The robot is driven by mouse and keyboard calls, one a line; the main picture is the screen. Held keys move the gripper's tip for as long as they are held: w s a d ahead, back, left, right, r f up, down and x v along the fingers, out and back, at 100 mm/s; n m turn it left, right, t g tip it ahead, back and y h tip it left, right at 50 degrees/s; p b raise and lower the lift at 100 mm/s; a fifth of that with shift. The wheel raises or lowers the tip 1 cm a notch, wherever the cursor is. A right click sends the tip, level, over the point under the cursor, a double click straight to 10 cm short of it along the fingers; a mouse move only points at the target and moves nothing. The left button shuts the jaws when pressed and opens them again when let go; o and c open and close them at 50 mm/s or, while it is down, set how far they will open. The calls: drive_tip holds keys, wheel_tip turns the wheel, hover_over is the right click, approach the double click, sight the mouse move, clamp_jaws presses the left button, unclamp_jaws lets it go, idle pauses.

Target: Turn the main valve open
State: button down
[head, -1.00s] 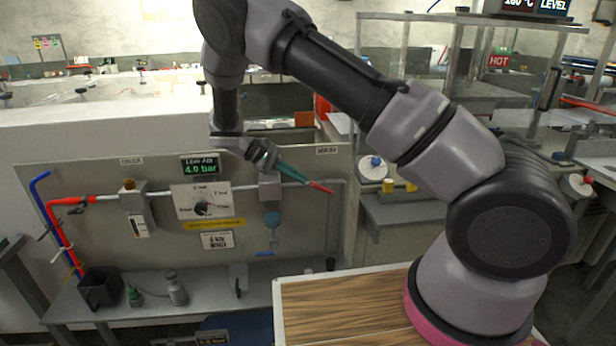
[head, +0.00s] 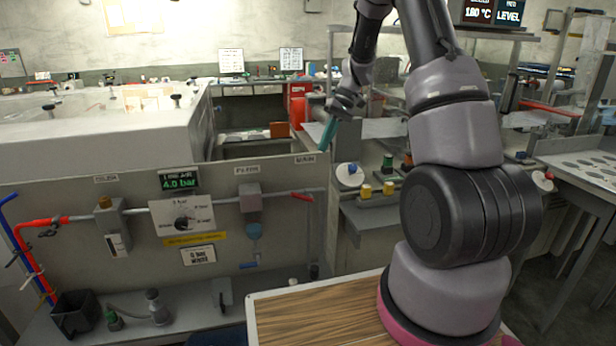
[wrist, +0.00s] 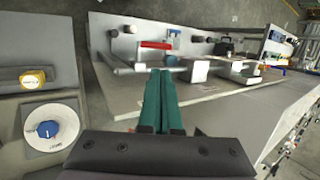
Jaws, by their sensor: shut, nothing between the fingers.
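The red lever (head: 301,196) under the MAIN label (head: 305,159) sits at the right end of the pipe on the grey panel. It lies nearly level, dipping slightly to the right. In the wrist view the red lever (wrist: 156,45) shows beyond the fingertips. My gripper (head: 325,148) has teal fingers, pointing down, above and to the right of the lever in the head view. In the wrist view the fingers (wrist: 161,74) lie together with nothing between them. They appear apart from the lever. The display (head: 180,181) reads 4.0 bar.
A black bin (head: 74,314) stands on the lower shelf. A blue knob (wrist: 47,129) and a yellow knob (wrist: 33,79) lie left of the fingers.

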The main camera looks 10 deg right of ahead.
drive_tip(key=x, duration=1.4)
drive_tip(key=shift+r, duration=0.1)
drive_tip(key=shift+a+f+h, duration=0.3)
drive_tip(key=shift+a+h, duration=0.35)
drive_tip(key=shift+h, duration=0.55)
drive_tip(key=shift+a+f+m+h, duration=0.3)
drive_tip(key=shift+a+f+h, duration=0.2)
drive_tip(key=shift+h, duration=0.6)
drive_tip(key=shift+a+f, duration=0.1)
drive_tip(key=shift+f, duration=0.1)
